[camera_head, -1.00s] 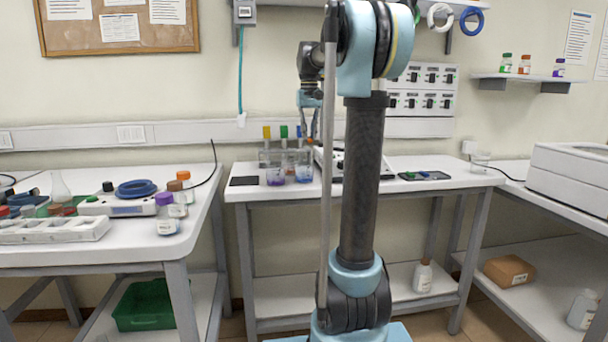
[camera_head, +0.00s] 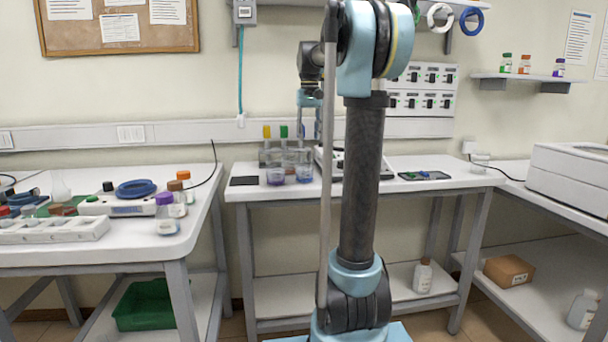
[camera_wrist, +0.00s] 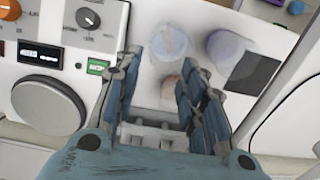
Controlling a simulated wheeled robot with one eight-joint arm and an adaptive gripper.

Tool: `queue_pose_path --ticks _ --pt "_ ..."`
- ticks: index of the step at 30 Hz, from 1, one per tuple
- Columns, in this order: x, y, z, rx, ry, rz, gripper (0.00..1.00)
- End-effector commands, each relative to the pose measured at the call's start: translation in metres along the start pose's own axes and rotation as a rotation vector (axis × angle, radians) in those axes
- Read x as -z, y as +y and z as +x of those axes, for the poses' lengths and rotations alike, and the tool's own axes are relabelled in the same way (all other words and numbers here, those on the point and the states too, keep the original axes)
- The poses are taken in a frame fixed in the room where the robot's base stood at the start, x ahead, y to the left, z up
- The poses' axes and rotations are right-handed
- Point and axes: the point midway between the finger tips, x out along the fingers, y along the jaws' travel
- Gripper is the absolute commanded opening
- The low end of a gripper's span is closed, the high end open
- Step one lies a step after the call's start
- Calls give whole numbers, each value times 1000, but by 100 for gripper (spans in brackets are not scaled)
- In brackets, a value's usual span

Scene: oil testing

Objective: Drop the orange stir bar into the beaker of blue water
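My gripper (camera_head: 310,132) hangs over the back bench, above the beakers. Its fingers stand apart with nothing visible gripped between them, as the wrist view (camera_wrist: 162,72) shows. The beaker of blue water (camera_head: 304,175) stands on the bench below; from above it (camera_wrist: 168,42) lies just past the fingertips. A beaker with purple liquid (camera_head: 275,177) stands to its left; it also shows in the wrist view (camera_wrist: 228,50). A blurred, pale orange-brown round patch (camera_wrist: 172,92) shows between the fingers; I cannot tell what it is. I cannot clearly make out the orange stir bar.
A device with knobs (camera_wrist: 48,105) stands close on the other side. My arm hides part of the bench.

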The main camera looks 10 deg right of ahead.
Motion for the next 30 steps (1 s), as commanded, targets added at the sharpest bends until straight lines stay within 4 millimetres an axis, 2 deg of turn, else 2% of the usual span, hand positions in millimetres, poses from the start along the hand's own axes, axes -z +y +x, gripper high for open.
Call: queue_pose_path --ticks 12,18,24,30 --pt "1 1 -72 0 -1 1 38" --pt "1 1 -99 0 -1 2 38" --pt "1 1 -111 0 -1 2 38" --pt "1 1 -112 0 -1 2 38"
